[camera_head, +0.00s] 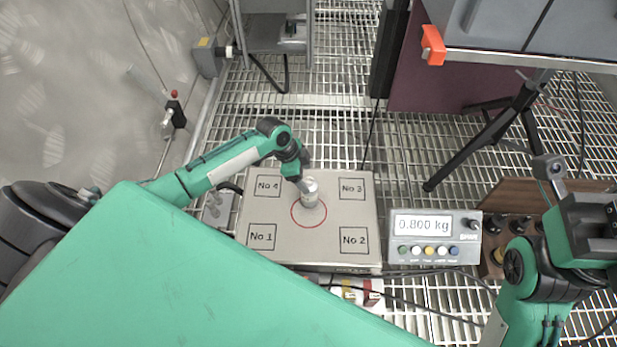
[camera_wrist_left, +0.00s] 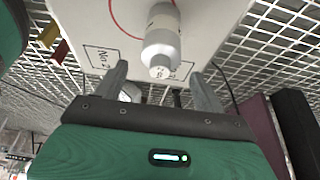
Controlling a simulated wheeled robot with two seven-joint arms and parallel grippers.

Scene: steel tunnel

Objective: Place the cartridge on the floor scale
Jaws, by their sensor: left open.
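The cartridge (camera_head: 311,194), a small pale grey cylinder with a narrower neck, stands on the floor scale (camera_head: 285,250) at the upper part of the red circle. The scale is a light square plate with marked corner boxes; its display (camera_head: 422,225) reads 0.800 kg. My left gripper (camera_head: 303,177) is beside the cartridge's upper end in the head view. In the left wrist view the gripper (camera_wrist_left: 160,85) is open, and the cartridge (camera_wrist_left: 162,45) is in front of its spread fingers, with no visible contact. My right arm shows at the right edge; its fingers are not visible.
A wooden rack (camera_head: 515,192) with dark round items stands right of the display. A tripod leg (camera_head: 470,150) and cables cross the grating floor. A grey cabinet (camera_head: 500,25) with an orange corner overhangs the upper right. The numbered boxes on the scale are empty.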

